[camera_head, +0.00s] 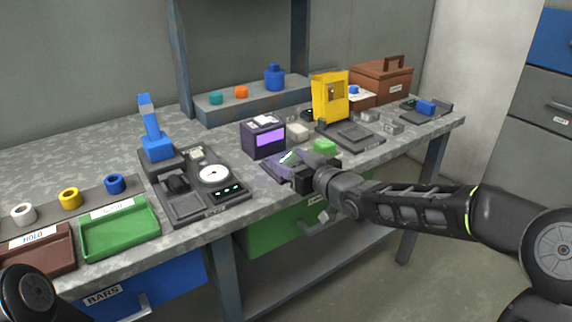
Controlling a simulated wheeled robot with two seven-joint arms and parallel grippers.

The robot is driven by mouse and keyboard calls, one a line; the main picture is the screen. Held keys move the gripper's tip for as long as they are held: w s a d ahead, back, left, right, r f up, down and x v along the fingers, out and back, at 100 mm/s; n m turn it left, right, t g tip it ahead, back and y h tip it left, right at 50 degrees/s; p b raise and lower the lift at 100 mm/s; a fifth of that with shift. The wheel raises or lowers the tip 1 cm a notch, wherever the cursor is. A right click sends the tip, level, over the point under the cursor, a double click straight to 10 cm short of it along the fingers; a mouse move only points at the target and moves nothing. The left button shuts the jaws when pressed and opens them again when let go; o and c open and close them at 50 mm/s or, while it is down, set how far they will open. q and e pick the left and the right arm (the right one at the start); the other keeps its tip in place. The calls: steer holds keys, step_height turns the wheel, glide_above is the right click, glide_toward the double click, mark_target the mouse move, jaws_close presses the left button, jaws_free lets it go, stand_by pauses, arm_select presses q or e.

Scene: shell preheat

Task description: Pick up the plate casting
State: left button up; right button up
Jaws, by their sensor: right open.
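My right arm reaches in from the right, and my right gripper (298,175) is open over a dark purple-edged fixture (270,166) near the bench's front edge. The gripper hides part of this fixture, and I cannot tell whether anything lies between the fingers. No part is clearly recognisable as the plate casting. Small pale grey blocks, possibly castings, sit behind the gripper (298,131) and farther right (394,127). A green block (324,146) lies just beyond the gripper. My left gripper is not in view; only a dark part of my left arm shows at the lower left.
A dial gauge station (214,174), green tray (120,232) and brown tray (40,250) are left. A brown toolbox (381,82) is at the back.

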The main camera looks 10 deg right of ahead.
steer(key=shift+c, duration=0.2)
stand_by(0.3)
steer(key=c, duration=1.2)
